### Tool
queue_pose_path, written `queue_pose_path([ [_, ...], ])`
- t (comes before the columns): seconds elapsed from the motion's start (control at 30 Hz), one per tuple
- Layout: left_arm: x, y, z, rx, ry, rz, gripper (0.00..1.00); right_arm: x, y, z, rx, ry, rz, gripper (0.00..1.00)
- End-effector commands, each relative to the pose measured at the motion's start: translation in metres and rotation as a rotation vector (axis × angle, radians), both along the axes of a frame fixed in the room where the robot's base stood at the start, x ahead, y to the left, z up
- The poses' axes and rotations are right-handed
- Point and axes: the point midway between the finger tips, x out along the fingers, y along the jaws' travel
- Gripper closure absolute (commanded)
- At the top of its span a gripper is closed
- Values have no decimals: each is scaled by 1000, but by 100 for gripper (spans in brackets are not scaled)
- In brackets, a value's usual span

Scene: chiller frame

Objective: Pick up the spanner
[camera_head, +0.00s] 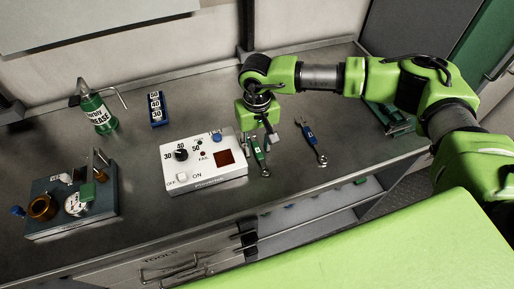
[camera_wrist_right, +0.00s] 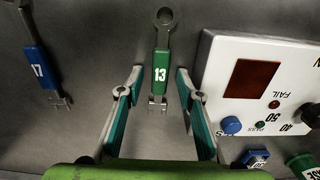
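A green spanner (camera_head: 258,152) marked 13 lies on the grey bench beside the white control box; it also shows in the right wrist view (camera_wrist_right: 161,62). A blue spanner (camera_head: 310,137) marked 17 lies to its right in the head view, and at the left of the right wrist view (camera_wrist_right: 38,68). My right gripper (camera_head: 262,138) is above the green spanner, partly covering it in the head view. In the right wrist view its two fingers are spread on either side of the green spanner's lower part, with visible gaps. My left gripper is not in view.
The white control box (camera_head: 204,182) with knob and switch stands close to the green spanner. A grease can (camera_head: 98,112), a blue numbered block (camera_head: 156,109) and a gauge fixture (camera_head: 106,205) stand further left. Bench (camera_head: 310,181) is clear in front of the blue spanner.

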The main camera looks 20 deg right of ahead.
Motion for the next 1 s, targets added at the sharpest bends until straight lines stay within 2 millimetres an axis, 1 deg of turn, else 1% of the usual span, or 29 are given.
queue_pose_path([
  [0.03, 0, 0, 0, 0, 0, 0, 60, 0, 0, 0, 0, 0, 0, 83],
  [0.1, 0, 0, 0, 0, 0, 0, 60, 0, 0, 0, 0, 0, 0, 100],
  [0.43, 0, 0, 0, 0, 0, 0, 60, 0, 0, 1, 1, -1, -1, 100],
  [0.57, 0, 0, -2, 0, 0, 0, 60, 1, 0, 5, 1, -2, -1, 100],
  [0.67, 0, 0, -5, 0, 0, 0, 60, 1, 0, 14, 1, -3, -1, 100],
  [0.77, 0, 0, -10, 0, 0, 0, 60, 1, 0, 28, 1, -4, -1, 100],
  [0.87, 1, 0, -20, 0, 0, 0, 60, -11, 8, 44, 4, -4, 5, 100],
  [1.0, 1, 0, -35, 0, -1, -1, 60, -34, 21, 74, 2, -7, 7, 100],
])
